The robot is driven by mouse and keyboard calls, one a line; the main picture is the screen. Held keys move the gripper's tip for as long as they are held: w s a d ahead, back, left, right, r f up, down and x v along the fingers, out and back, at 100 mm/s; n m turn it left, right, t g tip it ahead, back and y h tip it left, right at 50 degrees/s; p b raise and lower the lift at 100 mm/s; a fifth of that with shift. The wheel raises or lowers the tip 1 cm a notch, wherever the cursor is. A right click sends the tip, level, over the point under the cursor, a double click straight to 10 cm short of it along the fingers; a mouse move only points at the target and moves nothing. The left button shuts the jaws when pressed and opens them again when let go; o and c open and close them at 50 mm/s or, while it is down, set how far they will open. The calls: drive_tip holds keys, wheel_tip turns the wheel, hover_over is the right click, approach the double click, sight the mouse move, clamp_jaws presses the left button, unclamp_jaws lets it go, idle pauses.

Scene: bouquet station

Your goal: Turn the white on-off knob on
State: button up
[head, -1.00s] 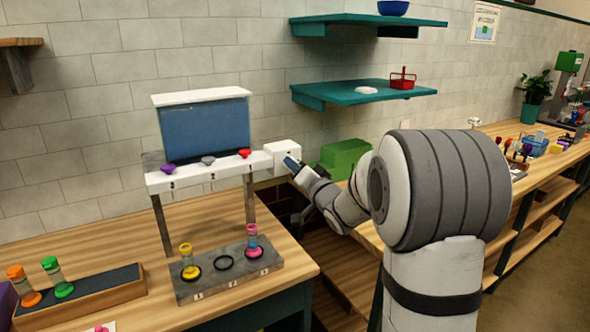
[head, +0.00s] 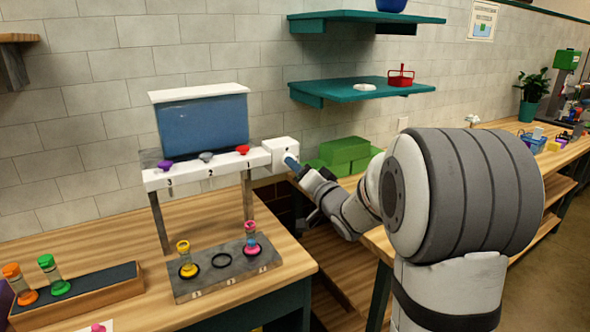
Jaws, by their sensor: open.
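The dispenser (head: 204,121) has a blue tank under a white lid, over a white rail with purple, grey and red knobs. A white box (head: 280,150) is fixed at the rail's right end. The white on-off knob cannot be made out; my gripper (head: 291,163) is at the box's front right face and may hide it. The gripper's blue fingers are at or very near that face, and contact is unclear. The jaws are open, and nothing is seen held in them.
Below the rail, a grey stand (head: 226,268) holds a yellow-topped vase and a pink one. A dark tray (head: 85,290) with orange and green vases is at left. Green blocks (head: 344,154) lie behind my arm. Teal shelves (head: 360,90) hang above.

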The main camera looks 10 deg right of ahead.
drive_tip(key=v, duration=0.4)
drive_tip(key=shift+s+d+b, duration=0.15)
drive_tip(key=shift+s+b, duration=0.2)
drive_tip(key=w+a+n+g+p, duration=0.1)
drive_tip(key=w+a+n+p, duration=0.1)
drive_tip(key=w+n+p, duration=0.5)
drive_tip(key=r+n+p, duration=0.1)
drive_tip(key=n+p, duration=0.4)
drive_tip(key=shift+a+g+y, duration=0.15)
drive_tip(key=shift+g+y, duration=0.15)
drive_tip(key=shift+y, duration=0.1)
